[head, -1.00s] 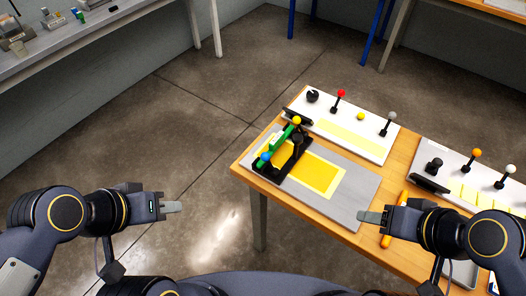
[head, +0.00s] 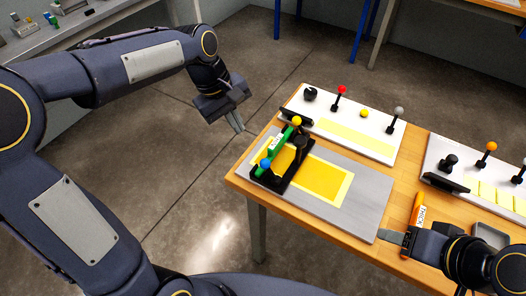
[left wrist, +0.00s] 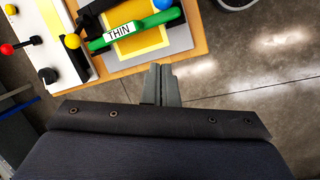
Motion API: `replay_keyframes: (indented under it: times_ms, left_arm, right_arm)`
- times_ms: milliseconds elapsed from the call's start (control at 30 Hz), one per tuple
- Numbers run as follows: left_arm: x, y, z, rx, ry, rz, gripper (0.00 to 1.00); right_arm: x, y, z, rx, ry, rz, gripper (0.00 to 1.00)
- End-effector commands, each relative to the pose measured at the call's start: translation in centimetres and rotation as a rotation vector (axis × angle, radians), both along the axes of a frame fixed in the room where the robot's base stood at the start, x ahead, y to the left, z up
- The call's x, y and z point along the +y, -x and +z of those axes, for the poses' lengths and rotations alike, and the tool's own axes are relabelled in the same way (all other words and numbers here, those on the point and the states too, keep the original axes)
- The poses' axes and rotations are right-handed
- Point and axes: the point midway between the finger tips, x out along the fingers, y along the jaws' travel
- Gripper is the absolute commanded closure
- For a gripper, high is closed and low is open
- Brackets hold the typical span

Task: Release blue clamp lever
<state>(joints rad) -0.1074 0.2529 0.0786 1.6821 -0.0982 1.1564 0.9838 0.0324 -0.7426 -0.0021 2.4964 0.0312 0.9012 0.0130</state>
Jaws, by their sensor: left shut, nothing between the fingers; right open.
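The blue clamp lever's ball knob (head: 265,163) sits at the near left end of the black clamp frame (head: 273,181); it also shows at the top of the left wrist view (left wrist: 163,4). A green bar (head: 277,144) labelled THIN runs from near it toward a yellow ball knob (head: 296,120). My left gripper (head: 239,129) is shut and empty, pointing down beyond the table's left edge, apart from the clamp. Its closed fingers also show in the left wrist view (left wrist: 161,82). My right gripper (head: 385,237) is open and empty by the table's front edge.
The clamp stands on a grey plate (head: 365,190) with a yellow rectangle (head: 325,180). Behind it is a white panel (head: 370,143) with red, yellow and grey knobs. Another knobbed panel (head: 475,180) and an orange marker (head: 416,213) lie to the right. Open floor is left of the table.

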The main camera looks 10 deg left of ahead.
Motion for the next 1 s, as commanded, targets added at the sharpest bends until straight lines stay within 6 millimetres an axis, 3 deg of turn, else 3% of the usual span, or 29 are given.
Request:
replay_keyframes:
  times_ms: [367, 533, 1000]
  left_arm:
    - [-0.2, -0.3, -0.2, 0.007, 0.000, 0.007, 1.00]
    - [-0.5, -0.3, -1.2, 0.011, -0.001, 0.006, 1.00]
    - [-3.1, -0.7, -10.1, 0.012, 0.000, 0.005, 1.00]
  right_arm:
    - [0.0, 0.0, 0.0, 0.000, 0.000, 0.000, 0.45]
    - [0.0, 0.0, 0.0, 0.000, 0.000, 0.000, 0.45]
    - [0.0, 0.0, 0.4, 0.000, 0.000, 0.000, 0.45]
